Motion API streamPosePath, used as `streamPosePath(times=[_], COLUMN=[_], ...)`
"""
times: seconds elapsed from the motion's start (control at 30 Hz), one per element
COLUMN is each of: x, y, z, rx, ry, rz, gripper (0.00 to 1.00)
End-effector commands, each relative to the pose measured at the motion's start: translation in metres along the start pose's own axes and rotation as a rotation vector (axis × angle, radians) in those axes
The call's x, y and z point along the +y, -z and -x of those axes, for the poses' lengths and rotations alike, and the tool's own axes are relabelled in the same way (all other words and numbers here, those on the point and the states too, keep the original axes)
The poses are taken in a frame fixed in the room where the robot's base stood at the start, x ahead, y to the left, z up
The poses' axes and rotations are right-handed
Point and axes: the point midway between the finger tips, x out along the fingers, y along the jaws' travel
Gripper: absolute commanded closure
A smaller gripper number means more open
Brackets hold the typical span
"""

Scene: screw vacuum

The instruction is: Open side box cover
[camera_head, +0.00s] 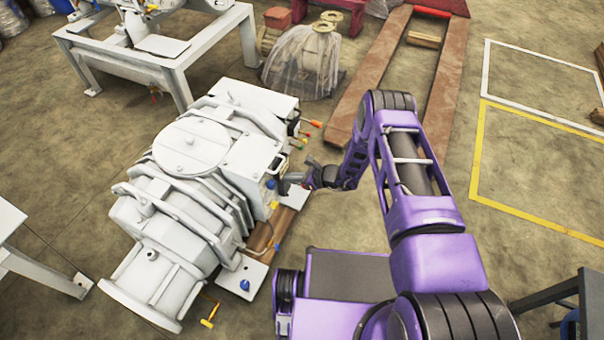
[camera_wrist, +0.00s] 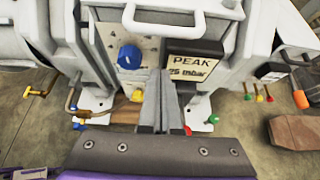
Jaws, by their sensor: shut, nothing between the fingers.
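The white vacuum pump (camera_head: 190,200) stands on the floor left of my arm. Its side box (camera_head: 252,155) faces my gripper, with a pale handle (camera_head: 275,163) that also shows at the top of the wrist view (camera_wrist: 185,20). Below the handle in the wrist view are a panel with a blue knob (camera_wrist: 130,57) and a dark box with a "PEAK 25 mbar" label (camera_wrist: 192,67). I cannot tell exactly where the cover's edges run. Contact cannot be told.
Coloured valve handles (camera_head: 309,126) stick out at the pump's far corner. A yellow T-handle (camera_head: 209,322) and a base plate with a blue knob (camera_head: 244,284) are at the near end. A white frame table (camera_head: 165,65) stands behind.

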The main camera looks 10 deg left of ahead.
Motion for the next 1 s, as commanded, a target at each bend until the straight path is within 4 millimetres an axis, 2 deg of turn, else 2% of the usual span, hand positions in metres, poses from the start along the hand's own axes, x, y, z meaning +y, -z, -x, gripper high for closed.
streamPosePath(times=[0.03, 0.23, 0.77, 1.0], x=[-0.003, -0.003, -0.003, -0.003], y=[-0.013, -0.032, -0.038, -0.048], z=[0.007, 0.014, 0.017, 0.023], rx=[0.0, -0.001, 0.003, 0.049], ry=[0.003, 0.003, 0.004, 0.004], rz=[0.006, 0.003, 0.003, 0.003], gripper=[1.0, 1.0, 1.0, 1.0])
